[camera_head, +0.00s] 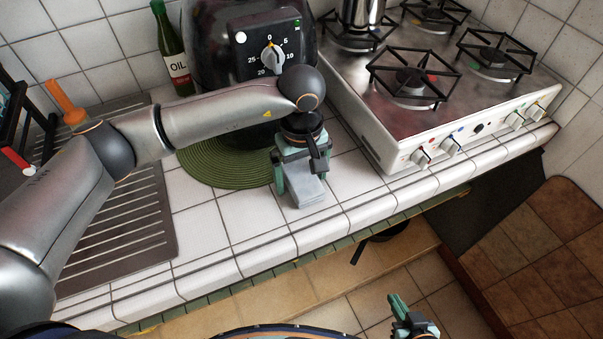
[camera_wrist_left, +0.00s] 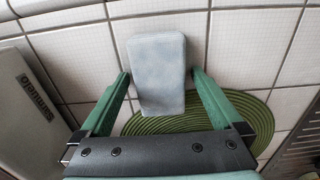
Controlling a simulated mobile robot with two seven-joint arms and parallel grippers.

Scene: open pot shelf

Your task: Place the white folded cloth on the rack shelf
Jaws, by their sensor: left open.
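The folded cloth (camera_head: 308,194), pale grey-white and rectangular, lies flat on the tiled counter near its front edge. My left gripper (camera_head: 302,174) is over it, pointing down. In the left wrist view the cloth (camera_wrist_left: 158,70) lies between and beyond the open fingers (camera_wrist_left: 161,76), with a narrow gap on each side; I cannot tell whether a fingertip touches it. My right gripper (camera_head: 412,318) is partly in view at the bottom, away from the cloth; its opening is unclear. A light wooden shelf board (camera_head: 408,246) shows below the counter, mostly hidden by it.
A green round mat (camera_head: 205,165) lies behind the cloth, under the black fryer (camera_head: 222,50). A gas stove (camera_head: 375,120) stands to the right. An oil bottle (camera_head: 172,50) stands at the back. A dark pan (camera_head: 388,232) sits below the counter edge. A drainboard (camera_head: 125,225) is at left.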

